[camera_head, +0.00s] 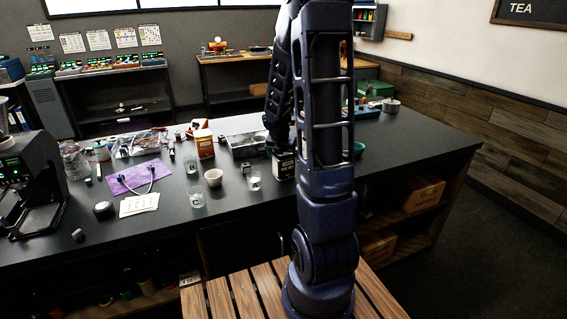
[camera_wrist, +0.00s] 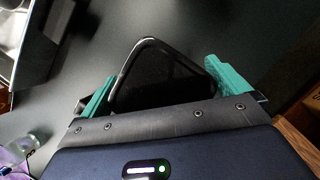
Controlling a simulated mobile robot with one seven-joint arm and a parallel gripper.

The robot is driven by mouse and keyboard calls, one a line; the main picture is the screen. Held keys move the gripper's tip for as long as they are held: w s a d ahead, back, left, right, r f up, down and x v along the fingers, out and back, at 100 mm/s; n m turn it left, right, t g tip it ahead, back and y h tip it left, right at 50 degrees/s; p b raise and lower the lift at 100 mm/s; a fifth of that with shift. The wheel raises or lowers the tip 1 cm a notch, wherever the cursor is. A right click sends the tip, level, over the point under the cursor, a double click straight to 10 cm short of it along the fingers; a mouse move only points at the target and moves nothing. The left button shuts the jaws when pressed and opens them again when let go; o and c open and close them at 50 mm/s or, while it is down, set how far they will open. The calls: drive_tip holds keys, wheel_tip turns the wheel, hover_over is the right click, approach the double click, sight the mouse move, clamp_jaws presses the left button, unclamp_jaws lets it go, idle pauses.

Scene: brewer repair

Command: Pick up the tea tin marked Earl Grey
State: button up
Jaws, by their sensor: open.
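A dark tin with a pale label (camera_head: 283,165) stands upright on the dark counter, partly hidden by my arm; its label is too small to read. In the wrist view a black, rounded-corner tin top (camera_wrist: 160,75) lies between the two teal fingers of my gripper (camera_wrist: 163,88). The fingers are apart, one on each side of it, with a visible gap on the right; whether the left finger touches it I cannot tell. An orange-brown tin with a pale label (camera_head: 204,145) stands further left on the counter.
A purple cloth (camera_head: 137,177) and a coffee machine (camera_head: 32,180) are further left. The counter's right end (camera_head: 420,145) is mostly clear.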

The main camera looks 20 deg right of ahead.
drive_tip(key=shift+f, duration=0.25)
drive_tip(key=c, duration=0.9)
drive_tip(key=shift+w+d+r, duration=0.1)
